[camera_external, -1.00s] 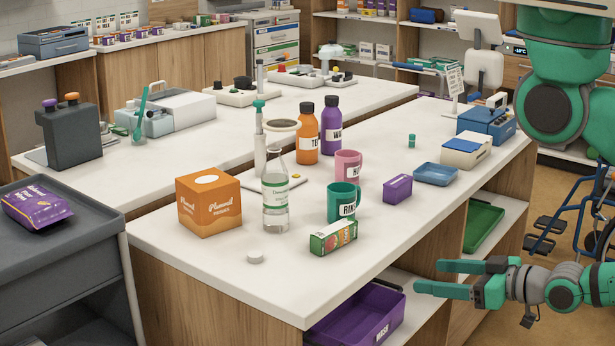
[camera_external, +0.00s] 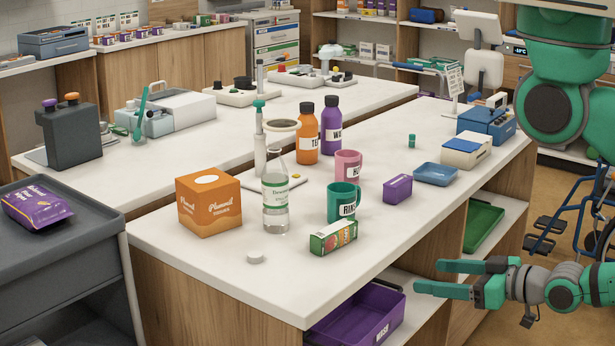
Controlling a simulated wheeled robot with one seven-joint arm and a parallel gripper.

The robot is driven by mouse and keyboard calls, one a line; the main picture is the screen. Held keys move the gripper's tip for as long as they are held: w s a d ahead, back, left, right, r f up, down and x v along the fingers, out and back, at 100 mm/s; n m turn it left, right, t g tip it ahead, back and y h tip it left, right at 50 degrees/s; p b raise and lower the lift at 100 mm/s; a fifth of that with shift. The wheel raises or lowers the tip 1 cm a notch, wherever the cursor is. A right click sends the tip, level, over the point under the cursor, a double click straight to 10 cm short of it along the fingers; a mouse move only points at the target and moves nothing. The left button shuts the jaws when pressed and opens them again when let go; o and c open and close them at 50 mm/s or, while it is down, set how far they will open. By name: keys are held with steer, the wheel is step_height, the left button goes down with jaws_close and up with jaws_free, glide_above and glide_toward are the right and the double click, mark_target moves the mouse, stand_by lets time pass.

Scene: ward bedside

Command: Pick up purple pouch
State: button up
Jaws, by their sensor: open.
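The purple pouch (camera_external: 37,205) lies flat on top of the dark grey cart (camera_external: 100,222) at the far left. It has pale lettering on its upper face. My gripper (camera_external: 430,278) is at the lower right, beside the near right side of the white-topped counter and below its top. Its green fingers point left and are apart, with nothing between them. The pouch is far to the left of my gripper, with the counter between them.
The white counter (camera_external: 290,285) carries an orange box (camera_external: 208,207), a clear bottle (camera_external: 275,200), a teal mug (camera_external: 342,203), a small carton (camera_external: 333,237) and a purple box (camera_external: 397,188). A purple bin (camera_external: 360,315) sits on the shelf below. A wheelchair (camera_external: 590,215) stands at right.

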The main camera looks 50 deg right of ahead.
steer(key=o, duration=0.9)
